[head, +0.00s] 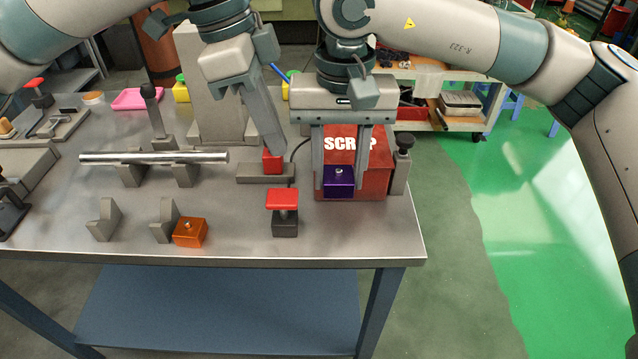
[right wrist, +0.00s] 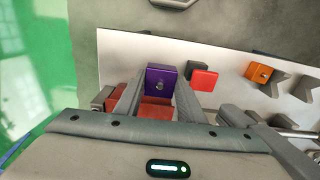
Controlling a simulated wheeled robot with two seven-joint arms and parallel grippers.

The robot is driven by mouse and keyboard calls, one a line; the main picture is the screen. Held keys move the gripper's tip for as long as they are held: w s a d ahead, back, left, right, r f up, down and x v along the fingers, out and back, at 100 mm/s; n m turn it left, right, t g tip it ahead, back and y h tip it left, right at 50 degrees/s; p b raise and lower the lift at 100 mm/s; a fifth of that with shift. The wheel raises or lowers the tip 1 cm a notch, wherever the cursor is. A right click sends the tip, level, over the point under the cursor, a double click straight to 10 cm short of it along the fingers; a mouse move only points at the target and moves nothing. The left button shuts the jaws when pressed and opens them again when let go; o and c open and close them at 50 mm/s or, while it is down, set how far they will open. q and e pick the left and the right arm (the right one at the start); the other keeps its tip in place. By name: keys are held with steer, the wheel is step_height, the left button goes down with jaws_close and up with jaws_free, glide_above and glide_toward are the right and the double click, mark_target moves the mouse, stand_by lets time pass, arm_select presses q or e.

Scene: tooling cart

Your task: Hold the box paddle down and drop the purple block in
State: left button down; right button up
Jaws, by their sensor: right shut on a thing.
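The purple block (head: 338,180) is clamped between the fingers of my right gripper (head: 340,178), in front of and over the near part of the red box marked SCRAP (head: 372,160). In the right wrist view the purple block (right wrist: 161,80) sits between the fingertips, with red box surface (right wrist: 155,108) beside it. My left gripper (head: 275,150) looks shut and empty. Its tips reach down to a small red pad (head: 272,163) by a grey bar left of the box; contact is hard to tell. The box opening is mostly hidden by my right gripper.
A red-topped button-like piece (head: 283,198) stands in front of the grey bar. An orange block (head: 190,232) sits near the table's front edge. A metal rod (head: 155,157) lies on grey cradles to the left. A black-knobbed post (head: 402,150) stands right of the box.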

arm_select(q)
steer(key=shift+f, duration=0.1)
stand_by(0.3)
glide_above(286, 196)
steer(key=a, duration=0.1)
steer(key=shift+a+f+x, duration=0.1)
steer(key=shift+a+x, duration=0.2)
steer(key=shift+x, duration=0.85)
steer(key=shift+a+f+x, duration=0.1)
steer(key=shift+a+x, duration=0.15)
steer(key=shift+x, duration=0.95)
steer(key=shift+a+x, duration=0.3)
steer(key=shift+x, duration=0.85)
steer(key=shift+x, duration=0.8)
